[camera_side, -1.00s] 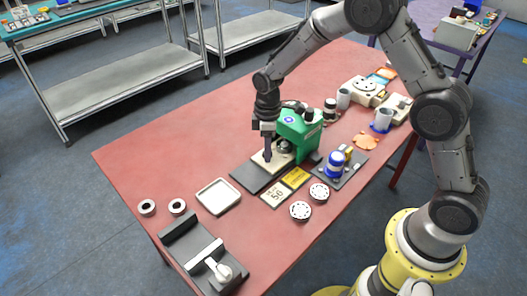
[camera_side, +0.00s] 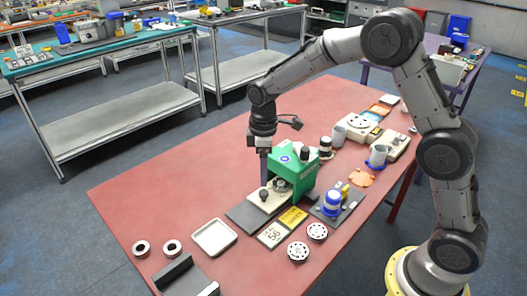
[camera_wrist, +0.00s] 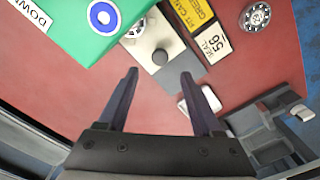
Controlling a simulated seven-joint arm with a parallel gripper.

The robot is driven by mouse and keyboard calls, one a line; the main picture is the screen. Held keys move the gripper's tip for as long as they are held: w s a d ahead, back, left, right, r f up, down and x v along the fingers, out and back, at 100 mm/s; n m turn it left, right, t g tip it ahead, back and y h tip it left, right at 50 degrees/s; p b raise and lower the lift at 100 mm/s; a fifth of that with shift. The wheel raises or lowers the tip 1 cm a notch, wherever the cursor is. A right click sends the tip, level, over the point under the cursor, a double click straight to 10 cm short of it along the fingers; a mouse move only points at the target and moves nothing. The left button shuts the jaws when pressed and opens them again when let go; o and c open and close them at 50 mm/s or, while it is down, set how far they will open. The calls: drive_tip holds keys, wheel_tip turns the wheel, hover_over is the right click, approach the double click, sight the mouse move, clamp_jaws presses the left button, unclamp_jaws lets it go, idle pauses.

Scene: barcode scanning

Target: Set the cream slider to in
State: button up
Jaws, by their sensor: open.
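Part of the plate is under or behind the housing front. In the wrist view the cream plate (camera_wrist: 146,46) and its knob (camera_wrist: 160,57) show just beyond my fingertips. My gripper (camera_side: 264,181) is above the knob, fingers pointing down. In the wrist view my gripper (camera_wrist: 160,74) has its fingers apart with nothing between them. No "in" mark on the slider can be read.
A yellow card (camera_side: 293,217) and a white "SEAL 56" card (camera_side: 272,234) lie in front of the base. A blue-capped part (camera_side: 331,203) stands on a dark plate to the right. A white tray (camera_side: 214,237) lies left.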

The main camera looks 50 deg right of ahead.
sight(264, 192)
wheel_tip(264, 192, up, 7)
drive_tip(key=shift+f, duration=0.15)
idle(0.4)
wheel_tip(264, 192, down, 14)
drive_tip(key=n, duration=0.4)
drive_tip(key=shift+n, duration=0.3)
drive_tip(key=shift+c, duration=0.4)
clamp_jaws()
drive_tip(key=shift+d, duration=0.1)
idle(1.1)
